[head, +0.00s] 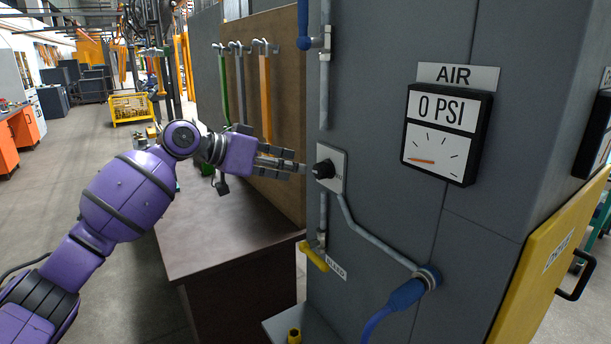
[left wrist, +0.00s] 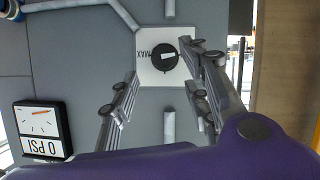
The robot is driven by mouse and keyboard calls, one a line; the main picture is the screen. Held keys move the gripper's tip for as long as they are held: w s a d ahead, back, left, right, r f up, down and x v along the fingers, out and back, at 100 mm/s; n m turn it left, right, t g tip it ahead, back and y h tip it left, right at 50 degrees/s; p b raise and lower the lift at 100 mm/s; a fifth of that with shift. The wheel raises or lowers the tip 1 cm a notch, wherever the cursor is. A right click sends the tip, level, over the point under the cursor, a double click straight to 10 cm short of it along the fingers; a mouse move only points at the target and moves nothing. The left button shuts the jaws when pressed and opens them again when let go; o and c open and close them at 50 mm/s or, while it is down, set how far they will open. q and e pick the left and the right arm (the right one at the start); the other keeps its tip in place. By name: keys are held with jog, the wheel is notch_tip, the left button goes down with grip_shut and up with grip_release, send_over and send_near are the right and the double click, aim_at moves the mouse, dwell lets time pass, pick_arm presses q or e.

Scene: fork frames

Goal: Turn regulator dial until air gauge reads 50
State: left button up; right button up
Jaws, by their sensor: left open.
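The regulator dial (head: 324,168) is a black knob on a pale plate (head: 337,158) fixed to the grey cabinet. The dial (left wrist: 164,57) shows upside down in the left wrist view, with MAX printed beside it. The air gauge (head: 447,133) reads 0 PSI, its orange needle at the lower left; it also shows inverted in the left wrist view (left wrist: 42,131). My left gripper (head: 303,168) is open and empty, its fingertips just short of the dial. In the left wrist view its fingers (left wrist: 163,66) stand apart, one on each side of the dial. My right gripper is not in view.
A blue-handled valve (head: 304,25) is above the dial and a yellow-handled one (head: 314,257) below it. Pipes run up the cabinet; a blue hose (head: 407,293) joins at lower right. A brown workbench (head: 225,240) stands under my left forearm, tools hanging behind.

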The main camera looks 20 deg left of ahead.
aim_at(318, 171)
pick_arm(q)
jog(key=x, duration=0.6)
jog(key=shift+w+d+r+p, duration=0.15)
jog(key=shift+w+r+p, duration=0.05)
jog(key=shift+p, duration=0.15)
jog(key=shift+w+d+f, duration=0.3)
jog(key=shift+w+d, duration=0.05)
jog(key=shift+w, duration=0.05)
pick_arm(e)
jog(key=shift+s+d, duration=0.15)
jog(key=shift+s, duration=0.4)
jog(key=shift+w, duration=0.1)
pick_arm(q)
jog(key=c, duration=1)
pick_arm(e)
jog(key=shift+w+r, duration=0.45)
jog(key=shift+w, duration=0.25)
